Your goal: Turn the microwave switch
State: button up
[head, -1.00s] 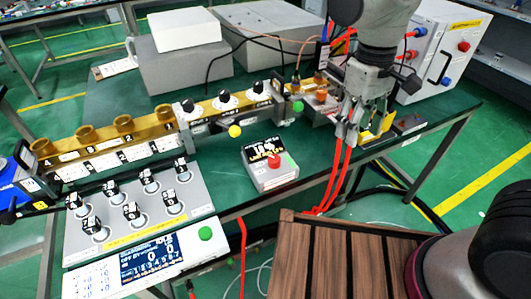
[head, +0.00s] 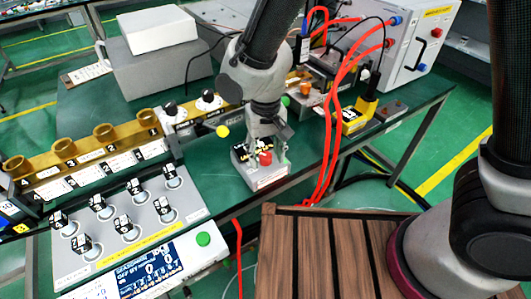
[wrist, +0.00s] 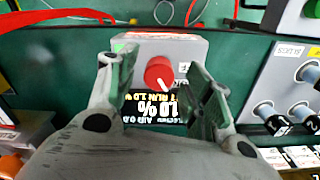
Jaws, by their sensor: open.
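A small grey box (head: 268,180) stands on the green table, with a round red knob (head: 265,158) and a small display on top. In the wrist view the red knob (wrist: 158,73) has a white pointer mark aimed down and to the right, beside a black display (wrist: 155,110) with yellow and white text. My gripper (head: 263,145) is open over the box. In the wrist view its two fingers stand left and right of the knob with gaps on both sides. I cannot tell how far above the knob the fingertips are. My gripper partly hides the box in the head view.
A brass waveguide rail (head: 85,150) runs to the left of the box. A grey panel with several small knobs (head: 120,215) is at lower left. Red hoses (head: 330,130) rise on the right, near a white power unit (head: 415,45). A brown slatted surface (head: 320,255) is in front.

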jog(key=shift+f, duration=0.4)
jog(key=c, duration=1)
jog(key=shift+n, duration=0.4)
jog(key=n, duration=1.1)
jog(key=shift+w+d, duration=0.1)
